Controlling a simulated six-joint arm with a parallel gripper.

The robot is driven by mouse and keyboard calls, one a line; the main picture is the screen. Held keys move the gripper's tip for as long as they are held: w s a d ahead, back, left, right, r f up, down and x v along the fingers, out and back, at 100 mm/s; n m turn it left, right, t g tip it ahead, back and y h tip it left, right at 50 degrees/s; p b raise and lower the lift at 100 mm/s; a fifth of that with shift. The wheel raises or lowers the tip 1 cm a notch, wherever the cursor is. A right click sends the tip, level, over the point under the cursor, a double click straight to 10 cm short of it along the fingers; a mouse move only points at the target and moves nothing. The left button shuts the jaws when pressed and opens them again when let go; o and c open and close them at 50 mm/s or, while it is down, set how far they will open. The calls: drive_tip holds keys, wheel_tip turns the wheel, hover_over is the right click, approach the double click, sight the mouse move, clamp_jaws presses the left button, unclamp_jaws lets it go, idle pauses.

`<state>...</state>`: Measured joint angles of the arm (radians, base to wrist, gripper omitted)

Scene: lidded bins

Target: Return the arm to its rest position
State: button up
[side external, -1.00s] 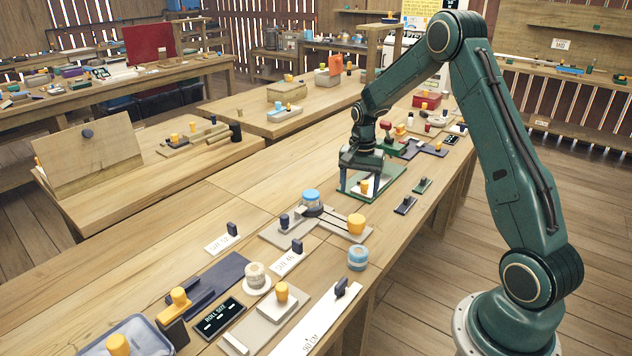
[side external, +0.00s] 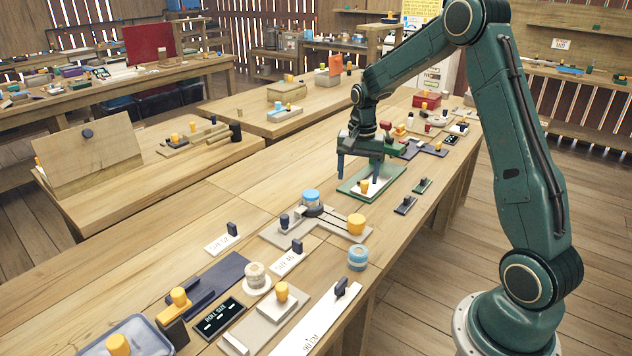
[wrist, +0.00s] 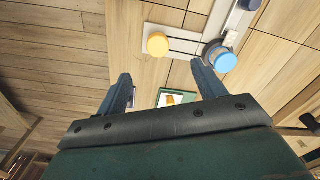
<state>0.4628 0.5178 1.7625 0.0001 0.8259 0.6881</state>
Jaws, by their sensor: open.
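My gripper (side external: 359,169) is open and empty above the long table, over a green tray (side external: 350,191) with a white inside. A small orange-topped piece (side external: 364,186) stands on the tray, below the fingers and apart from them as far as the side view shows. In the wrist view my two fingers (wrist: 162,93) are spread apart.
Dark small blocks (side external: 405,205) lie right of the tray. A red box (side external: 427,100) stands farther back.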

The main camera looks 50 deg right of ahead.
drive_tip(key=s+a+r+n+t, duration=0.2)
drive_tip(key=s+a+r+n, duration=0.5)
drive_tip(key=a+r, duration=0.6)
drive_tip(key=s+a+r+n+t, duration=0.1)
drive_tip(key=s+a+n, duration=0.2)
drive_tip(key=s, duration=0.5)
drive_tip(key=s+a+r+n+t, duration=0.2)
drive_tip(key=s+a, duration=0.3)
drive_tip(key=s, duration=0.4)
drive_tip(key=shift+s+n, duration=0.15)
drive_tip(key=shift+n, duration=0.45)
